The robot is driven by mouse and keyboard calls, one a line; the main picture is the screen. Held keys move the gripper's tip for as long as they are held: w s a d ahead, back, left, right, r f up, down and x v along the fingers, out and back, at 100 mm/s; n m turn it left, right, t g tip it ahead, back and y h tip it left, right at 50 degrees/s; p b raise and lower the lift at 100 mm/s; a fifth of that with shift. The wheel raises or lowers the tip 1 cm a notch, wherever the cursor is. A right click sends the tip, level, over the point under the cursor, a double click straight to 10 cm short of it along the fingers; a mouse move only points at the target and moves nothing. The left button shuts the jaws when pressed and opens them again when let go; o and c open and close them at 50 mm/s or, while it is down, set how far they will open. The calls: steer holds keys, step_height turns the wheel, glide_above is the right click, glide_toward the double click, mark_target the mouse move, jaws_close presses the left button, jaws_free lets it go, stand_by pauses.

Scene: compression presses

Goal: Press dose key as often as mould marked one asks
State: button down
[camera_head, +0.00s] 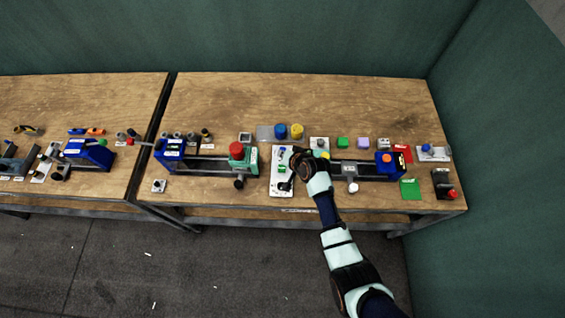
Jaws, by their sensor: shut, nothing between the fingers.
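My gripper (297,160) is black, shut and empty. It is over the right edge of a white control panel (277,187), and I cannot tell whether it touches it. The panel carries a small green key (282,169), a blue part near its top and a dark lever (285,186) lower down. I cannot tell which part is the dose key, as the labels are too small to read. Small blocks stand behind my gripper, among them a green one (342,143) and a lilac one (363,143). I cannot make out a mould marked one.
A press with a red knob (236,149) stands left of the panel, and a blue-ended press (387,166) stands right. Blue (280,131) and yellow (297,131) cylinders stand behind. A red-buttoned box (443,185) is near the right end. The back of the table is clear.

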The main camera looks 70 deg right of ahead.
mark_target(283, 169)
steer(key=shift+f+b, duration=3.9)
steer(key=shift+f, duration=0.5)
steer(key=shift+f, duration=0.1)
steer(key=shift+f+b, duration=0.3)
steer(key=shift+f+b, duration=0.4)
steer(key=shift+f, duration=0.15)
steer(key=shift+r, duration=0.1)
steer(key=shift+r+p, duration=0.85)
steer(key=shift+p, duration=0.05)
step_height(283, 169, up, 5)
steer(key=p, duration=0.5)
steer(key=shift+r, duration=0.1)
